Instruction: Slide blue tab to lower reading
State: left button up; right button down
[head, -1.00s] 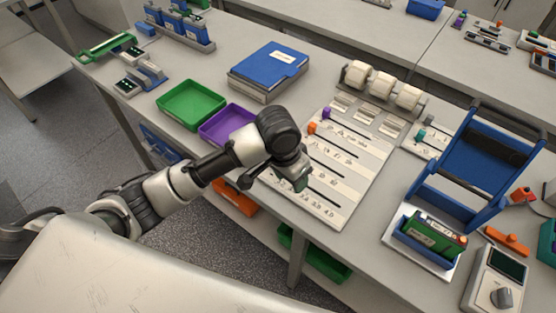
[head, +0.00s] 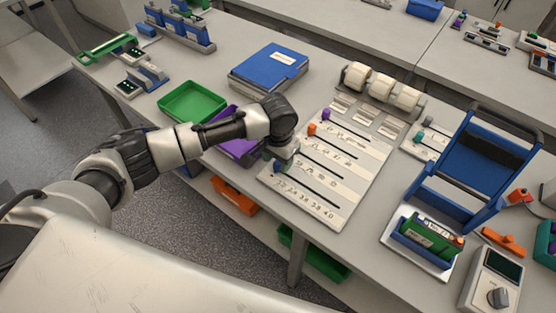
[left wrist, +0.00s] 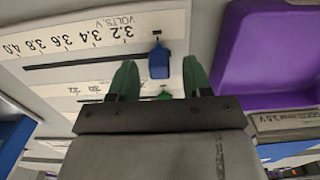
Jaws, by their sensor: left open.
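The blue tab (left wrist: 158,62) sits at the right end of its slot in the left wrist view, just past the 3.2 mark of the volts scale (left wrist: 75,40). It shows small below my gripper in the head view (head: 278,167). My left gripper (left wrist: 158,78) is open, its two green fingers apart on either side of the blue tab in the picture. I cannot tell whether they touch it. A green tab (left wrist: 165,96) is partly hidden behind the gripper. The slider board (head: 350,200) lies on the bench. My right gripper is not in view.
On the board, an orange tab (head: 312,129) and a purple tab (head: 326,114) stand farther back. A purple tray (head: 240,147) and a green tray (head: 193,100) lie left of the board. A blue stand (head: 480,165) is to its right.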

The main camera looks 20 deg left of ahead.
pick_arm(q)
jog(key=shift+f, duration=0.85)
